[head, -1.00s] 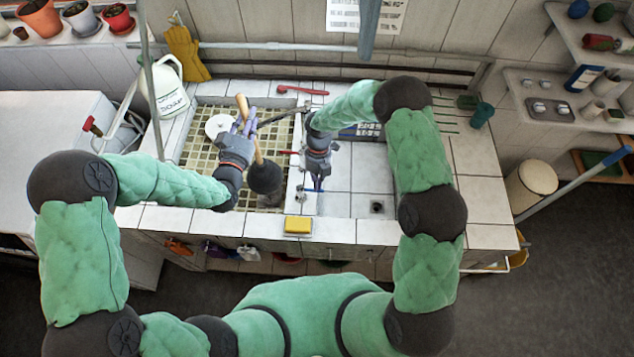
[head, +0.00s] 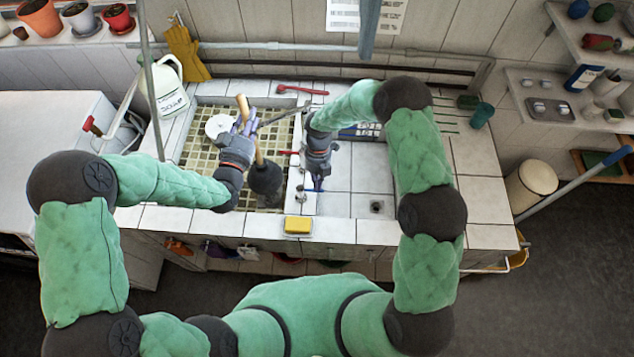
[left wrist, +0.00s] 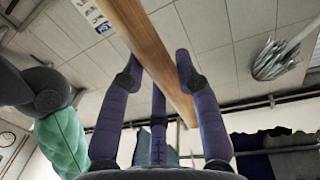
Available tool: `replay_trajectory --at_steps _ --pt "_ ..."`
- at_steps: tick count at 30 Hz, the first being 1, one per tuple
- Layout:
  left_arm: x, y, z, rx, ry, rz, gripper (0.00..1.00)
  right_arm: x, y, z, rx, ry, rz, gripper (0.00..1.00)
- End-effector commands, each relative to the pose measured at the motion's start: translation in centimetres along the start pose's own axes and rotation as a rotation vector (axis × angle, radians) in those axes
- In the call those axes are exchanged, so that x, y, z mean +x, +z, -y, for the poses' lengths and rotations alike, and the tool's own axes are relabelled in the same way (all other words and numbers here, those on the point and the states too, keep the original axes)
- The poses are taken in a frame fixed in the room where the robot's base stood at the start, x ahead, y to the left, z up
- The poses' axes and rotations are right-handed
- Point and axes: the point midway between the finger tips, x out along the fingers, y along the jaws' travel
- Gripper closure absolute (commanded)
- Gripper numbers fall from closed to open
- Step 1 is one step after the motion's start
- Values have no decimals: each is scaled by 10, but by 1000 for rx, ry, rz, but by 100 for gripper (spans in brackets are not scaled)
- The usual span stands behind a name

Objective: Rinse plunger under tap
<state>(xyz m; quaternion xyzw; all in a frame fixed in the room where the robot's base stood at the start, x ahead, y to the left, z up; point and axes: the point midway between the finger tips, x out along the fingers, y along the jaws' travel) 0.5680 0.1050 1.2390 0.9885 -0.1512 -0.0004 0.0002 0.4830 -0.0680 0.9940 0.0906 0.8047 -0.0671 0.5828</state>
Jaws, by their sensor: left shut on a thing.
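My left gripper (head: 247,122) is shut on the wooden handle of the plunger (head: 264,178), over the left, tiled basin (head: 197,158). The dark cup hangs at the lower end, close to the basin's front wall. In the left wrist view, the purple fingers (left wrist: 155,75) flank the plunger handle (left wrist: 150,52). A dark tap spout (head: 277,118) reaches left over the basin, near the gripper. I can make out no water stream. My right gripper (head: 318,184) is beside the divider between the basins; its fingers are too small to judge.
A yellow sponge (head: 298,225) lies on the front ledge. A white jug (head: 166,86) stands at the back left, and a white round object (head: 218,127) is in the left basin. A red brush (head: 301,89) lies on the back ledge. The right basin's front (head: 345,203) is clear.

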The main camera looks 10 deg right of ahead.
Motion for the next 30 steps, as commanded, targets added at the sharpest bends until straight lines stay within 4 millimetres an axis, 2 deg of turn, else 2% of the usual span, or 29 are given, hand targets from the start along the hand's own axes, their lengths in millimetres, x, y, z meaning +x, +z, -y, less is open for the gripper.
replay_trajectory --at_steps 11,30 --pt "0 -2 0 1 0 -3 100 -1 0 0 0 0 0 100" --pt "-28 -36 -31 1 1 -4 100 -18 -6 0 0 0 0 100"
